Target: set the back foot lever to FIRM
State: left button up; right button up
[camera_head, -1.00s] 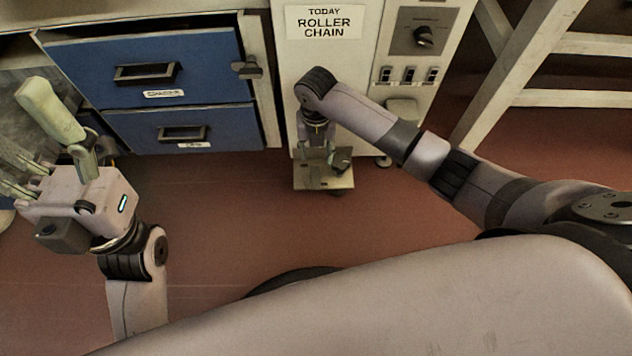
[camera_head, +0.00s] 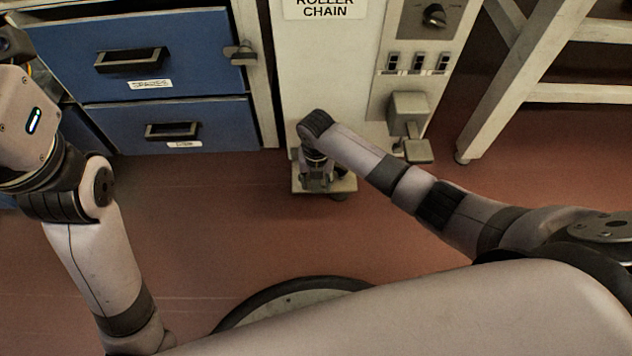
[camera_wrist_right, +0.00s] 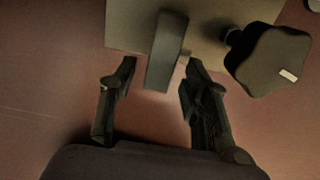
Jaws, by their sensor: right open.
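In the right wrist view a grey bar-shaped lever (camera_wrist_right: 168,48) stands on a pale metal plate (camera_wrist_right: 125,24), its near end between my fingertips. I see no FIRM mark, so I cannot tell its setting. My right gripper (camera_wrist_right: 160,68) is open, one finger on each side of the bar's end; I cannot tell whether they touch it. In the head view the plate (camera_head: 347,186) lies low at the cabinet's foot, and my right gripper (camera_head: 316,182) points down over it, hiding the lever. My left gripper's housing (camera_head: 25,120) is at the left edge, its fingers out of view.
A dark knob (camera_wrist_right: 268,60) with a pale mark stands right of the bar. The pale cabinet (camera_head: 325,75) carries a dial (camera_head: 434,15), switches (camera_head: 418,62) and a grey box with a pedal (camera_head: 416,150). Blue drawers (camera_head: 200,125) stand left. Open floor lies in front.

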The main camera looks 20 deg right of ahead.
jog(key=shift+c, duration=0.5)
grip_shut()
